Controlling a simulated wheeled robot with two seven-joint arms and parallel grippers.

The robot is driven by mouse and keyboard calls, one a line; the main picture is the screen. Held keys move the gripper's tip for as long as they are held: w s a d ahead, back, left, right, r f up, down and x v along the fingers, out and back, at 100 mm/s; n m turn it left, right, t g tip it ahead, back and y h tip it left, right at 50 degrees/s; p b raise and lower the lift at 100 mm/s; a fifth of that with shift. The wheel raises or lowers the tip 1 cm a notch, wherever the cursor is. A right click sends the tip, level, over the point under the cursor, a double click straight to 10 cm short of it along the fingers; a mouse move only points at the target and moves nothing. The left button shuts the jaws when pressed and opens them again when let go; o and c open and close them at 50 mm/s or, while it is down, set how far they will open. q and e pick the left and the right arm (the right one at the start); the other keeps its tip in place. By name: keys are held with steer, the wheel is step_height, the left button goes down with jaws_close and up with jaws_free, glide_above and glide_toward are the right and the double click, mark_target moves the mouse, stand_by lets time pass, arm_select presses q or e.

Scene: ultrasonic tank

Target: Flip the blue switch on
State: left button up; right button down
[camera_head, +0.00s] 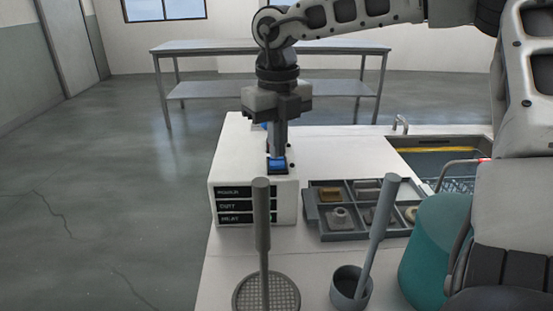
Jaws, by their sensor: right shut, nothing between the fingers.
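The blue switch (277,165) sits on the sloping top of a white control box (225,160). My right gripper (277,152) points straight down over it, shut and empty, with its fingertips at the switch's far edge. I cannot tell whether they touch it. The fingers hide part of the switch, and its on or off position is not clear. A bit of another blue part (258,127) shows behind the gripper, mostly hidden. My left gripper is not in view.
Dark labels (245,205) mark the box's front. A grey divided tray (345,237) holds several small parts. A long-handled strainer (262,230), a grey cup (349,290) with a handled tool, and a teal container (435,245) stand in front. A water-filled tank (430,160) lies right.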

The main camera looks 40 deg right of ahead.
mark_target(278, 164)
steer(key=shift+s+f+b, duration=0.1)
steer(key=shift+f+b, duration=0.8)
steer(key=shift+f, duration=0.05)
stand_by(0.4)
steer(key=shift+r+p, duration=0.6)
steer(key=shift+r, duration=0.2)
steer(key=shift+r+p, duration=1.8)
steer(key=shift+r, duration=0.95)
steer(key=shift+f, duration=0.1)
